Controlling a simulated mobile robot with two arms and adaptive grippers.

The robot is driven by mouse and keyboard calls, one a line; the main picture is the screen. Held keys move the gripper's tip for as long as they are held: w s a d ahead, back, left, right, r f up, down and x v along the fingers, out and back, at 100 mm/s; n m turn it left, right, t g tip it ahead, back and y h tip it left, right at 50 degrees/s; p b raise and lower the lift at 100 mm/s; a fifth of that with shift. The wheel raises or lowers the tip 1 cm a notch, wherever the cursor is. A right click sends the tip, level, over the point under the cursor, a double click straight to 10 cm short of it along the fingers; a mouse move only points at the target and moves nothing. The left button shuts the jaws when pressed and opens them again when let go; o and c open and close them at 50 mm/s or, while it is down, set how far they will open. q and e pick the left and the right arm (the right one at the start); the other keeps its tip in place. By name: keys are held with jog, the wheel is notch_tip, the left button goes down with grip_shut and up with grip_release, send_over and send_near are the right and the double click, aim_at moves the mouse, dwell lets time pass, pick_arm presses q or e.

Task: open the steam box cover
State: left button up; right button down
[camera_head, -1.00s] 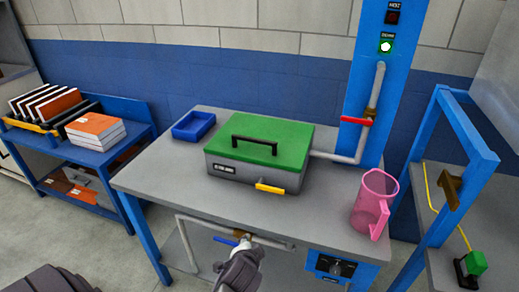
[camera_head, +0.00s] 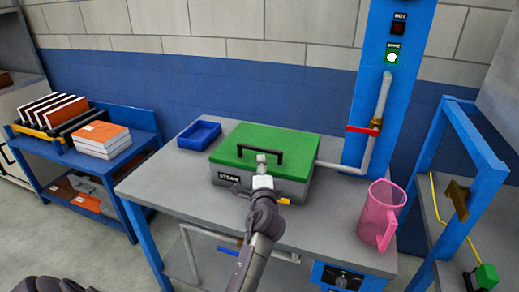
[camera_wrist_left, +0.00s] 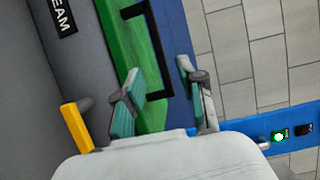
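The steam box (camera_head: 228,178) is grey, with a green cover (camera_head: 290,150) lying shut on it and a black handle (camera_head: 276,150) on top. A yellow bar (camera_head: 284,201) sticks out at its front, partly behind my left gripper (camera_head: 262,160). In the left wrist view, my left gripper (camera_wrist_left: 158,70) is open and empty. Its fingers point at the black handle (camera_wrist_left: 160,95), which shows between and beyond them; I cannot tell if they touch it. The green cover (camera_wrist_left: 105,20) and yellow bar (camera_wrist_left: 76,127) also show there. My right gripper is not in view.
A pink jug (camera_head: 380,215) stands right on the grey table (camera_head: 335,225). A blue tray (camera_head: 198,135) lies behind left. A pipe with a red lever (camera_head: 362,130) runs to the box's right side. A blue-lever valve (camera_head: 228,251) is below the table's front.

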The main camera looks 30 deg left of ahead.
aim_at(260, 150)
pick_arm(q)
jog(key=x, duration=1)
jog(key=shift+c, duration=0.2)
jog(key=shift+f, duration=0.1)
grip_shut()
